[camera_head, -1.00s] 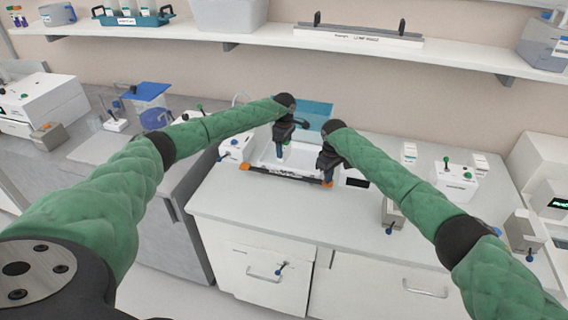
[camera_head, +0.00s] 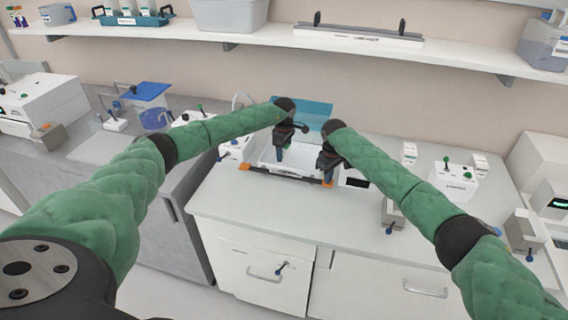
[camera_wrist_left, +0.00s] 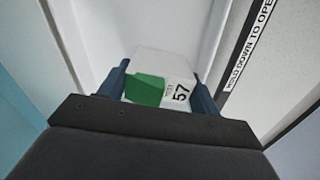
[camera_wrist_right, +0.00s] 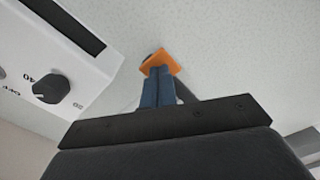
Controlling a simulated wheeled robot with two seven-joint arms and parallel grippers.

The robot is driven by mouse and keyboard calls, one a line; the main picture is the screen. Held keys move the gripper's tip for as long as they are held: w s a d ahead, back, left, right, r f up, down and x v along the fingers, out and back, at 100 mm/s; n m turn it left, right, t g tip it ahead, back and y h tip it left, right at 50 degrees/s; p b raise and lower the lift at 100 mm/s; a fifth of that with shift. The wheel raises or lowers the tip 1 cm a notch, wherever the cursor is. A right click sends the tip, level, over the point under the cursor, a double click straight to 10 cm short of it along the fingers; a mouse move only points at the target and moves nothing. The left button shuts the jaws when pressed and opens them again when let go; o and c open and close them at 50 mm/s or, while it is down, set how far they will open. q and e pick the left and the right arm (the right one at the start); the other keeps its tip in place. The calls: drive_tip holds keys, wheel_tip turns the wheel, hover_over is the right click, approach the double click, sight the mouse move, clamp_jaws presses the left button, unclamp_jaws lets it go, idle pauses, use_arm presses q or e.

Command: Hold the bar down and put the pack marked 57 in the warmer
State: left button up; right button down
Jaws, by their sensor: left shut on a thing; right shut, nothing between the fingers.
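The warmer (camera_head: 262,157) is a white tub on the counter with its translucent blue lid (camera_head: 314,113) raised. Its front bar (camera_head: 290,175) has orange ends; the left wrist view shows its label "HOLD DOWN TO OPE…" (camera_wrist_left: 247,50). My left gripper (camera_head: 281,156) points down into the tub, shut on the pack marked 57 (camera_wrist_left: 180,93), which is white with a green patch. The pack is between the blue fingers; contact with the tub floor is unclear. My right gripper (camera_head: 326,174) is shut and empty, its tips at the bar's right orange end (camera_wrist_right: 160,62), apparently touching it.
A white unit with a black dial (camera_wrist_right: 50,88) stands beside the bar's end in the right wrist view. A white box with a green knob (camera_head: 455,183) stands farther right. The counter front (camera_head: 290,212) is clear. A loaded shelf (camera_head: 270,38) runs above.

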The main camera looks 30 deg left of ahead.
use_arm(q)
drive_tip(key=shift+f, duration=0.15)
drive_tip(key=o, duration=1.1)
wheel_tip(320, 180, up, 12)
idle(0.3)
drive_tip(key=s+d+r, duration=0.1)
drive_tip(key=s+d, duration=0.1)
drive_tip(key=s, duration=0.5)
drive_tip(key=s+d+r, duration=0.1)
drive_tip(key=s, duration=0.7)
drive_tip(key=shift+s+d, duration=0.25)
drive_tip(key=shift+d, duration=0.1)
idle(0.3)
use_arm(e)
drive_tip(key=shift+r, duration=2)
